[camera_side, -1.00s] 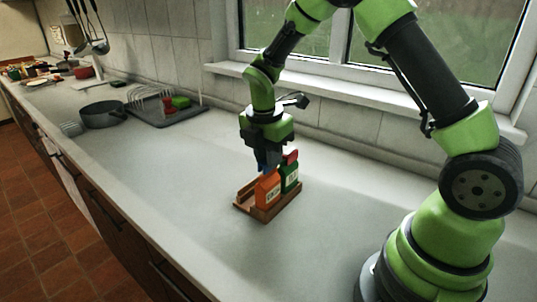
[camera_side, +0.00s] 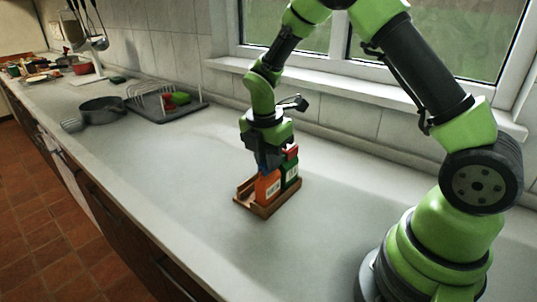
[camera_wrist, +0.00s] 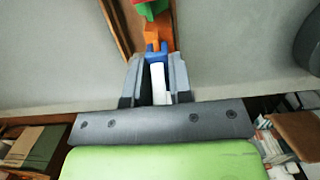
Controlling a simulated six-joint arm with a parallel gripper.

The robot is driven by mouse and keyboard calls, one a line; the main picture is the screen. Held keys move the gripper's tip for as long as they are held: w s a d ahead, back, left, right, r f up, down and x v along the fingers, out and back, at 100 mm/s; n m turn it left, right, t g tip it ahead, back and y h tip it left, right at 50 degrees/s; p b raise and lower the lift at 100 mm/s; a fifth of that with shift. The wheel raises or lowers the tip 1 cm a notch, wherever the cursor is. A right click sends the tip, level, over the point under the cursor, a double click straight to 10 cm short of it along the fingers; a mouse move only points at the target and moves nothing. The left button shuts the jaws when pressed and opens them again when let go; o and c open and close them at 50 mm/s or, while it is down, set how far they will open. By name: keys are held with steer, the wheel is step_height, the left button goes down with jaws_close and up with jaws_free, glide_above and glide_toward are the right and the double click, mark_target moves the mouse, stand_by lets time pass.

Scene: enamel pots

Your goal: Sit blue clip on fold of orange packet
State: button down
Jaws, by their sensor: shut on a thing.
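My gripper (camera_side: 266,164) is shut on the blue clip (camera_wrist: 156,54) and points down over the orange packet (camera_side: 267,188). In the wrist view the clip sits between the fingertips, at the near edge of the orange packet (camera_wrist: 157,33). The clip is at the top of the packet; I cannot tell whether it straddles the fold. In the side view my fingers mostly hide the clip and the packet's top. The orange packet stands upright in a wooden holder (camera_side: 243,203).
A green packet (camera_side: 291,176) with a red clip (camera_side: 291,151) on top stands right behind the orange one in the holder. A dish rack (camera_side: 155,97) and a dark pan (camera_side: 102,110) are farther left. The counter around the holder is clear.

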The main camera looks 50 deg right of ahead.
steer(key=shift+f, duration=0.35)
steer(key=c, duration=0.9)
jaws_free()
steer(key=shift+c, duration=0.2)
steer(key=shift+r, duration=0.1)
step_height(320, 180, up, 10)
steer(key=a, duration=0.1)
steer(key=s+a+r+m+t+y, duration=0.1)
steer(key=s+a+r+m+t, duration=0.1)
steer(key=s+m, duration=0.4)
steer(key=s+a+r+m+t+y, duration=0.1)
steer(key=s+a+r+m+t, duration=0.1)
steer(key=s+r+m, duration=0.2)
steer(key=s+a+r+m+t+y, duration=0.1)
steer(key=s+a+r+m+t, duration=0.1)
steer(key=s+m, duration=0.6)
step_height(320, 180, up, 2)
steer(key=m+t, duration=0.1)
steer(key=m, duration=0.3)
steer(key=shift+s, duration=0.35)
